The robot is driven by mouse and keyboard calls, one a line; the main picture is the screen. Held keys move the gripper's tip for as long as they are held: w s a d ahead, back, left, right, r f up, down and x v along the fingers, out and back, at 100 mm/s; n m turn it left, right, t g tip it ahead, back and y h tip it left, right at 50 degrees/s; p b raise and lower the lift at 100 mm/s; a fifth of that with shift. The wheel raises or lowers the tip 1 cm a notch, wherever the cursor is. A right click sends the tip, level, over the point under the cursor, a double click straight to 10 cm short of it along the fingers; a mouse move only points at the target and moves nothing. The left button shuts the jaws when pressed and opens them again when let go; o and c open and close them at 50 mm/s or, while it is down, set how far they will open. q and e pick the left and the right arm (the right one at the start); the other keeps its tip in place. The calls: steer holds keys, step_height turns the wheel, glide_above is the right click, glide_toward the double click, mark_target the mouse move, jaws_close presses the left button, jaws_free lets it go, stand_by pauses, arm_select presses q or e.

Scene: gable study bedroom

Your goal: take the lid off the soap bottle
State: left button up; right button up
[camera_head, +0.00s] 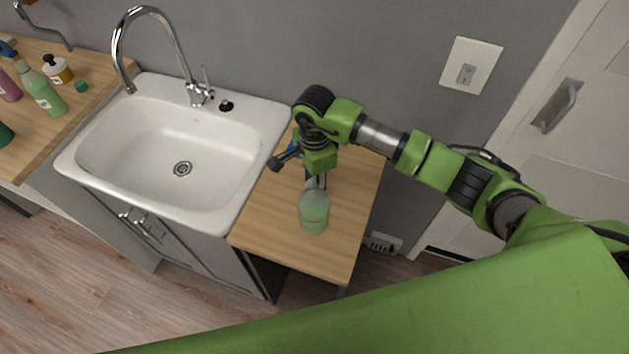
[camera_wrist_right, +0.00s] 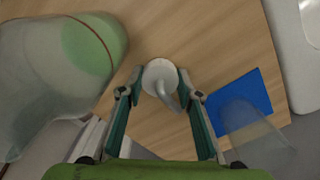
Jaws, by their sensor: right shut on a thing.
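My right gripper (camera_head: 316,186) points down over the wooden counter right of the sink. In the wrist view its fingers (camera_wrist_right: 160,92) are shut on a pale round piece with a bent grey stem (camera_wrist_right: 160,75), which looks like a pump lid. I cannot tell whether it touches a bottle. A translucent green container (camera_head: 313,213) stands on the counter in front of the gripper. It seems to be the large clear vessel with green inside at the left of the wrist view (camera_wrist_right: 92,45). My left gripper is not in view.
A blue flat item (camera_wrist_right: 240,100) and a clear glass-like shape (camera_wrist_right: 252,132) lie right of the fingers in the wrist view. The white sink (camera_head: 215,185) is to the left. Several bottles, including a green one (camera_head: 42,92), stand on the far-left counter (camera_head: 25,160).

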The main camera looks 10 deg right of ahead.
steer(key=shift+f, duration=0.15)
steer(key=o, duration=1.2)
steer(key=shift+o, duration=0.2)
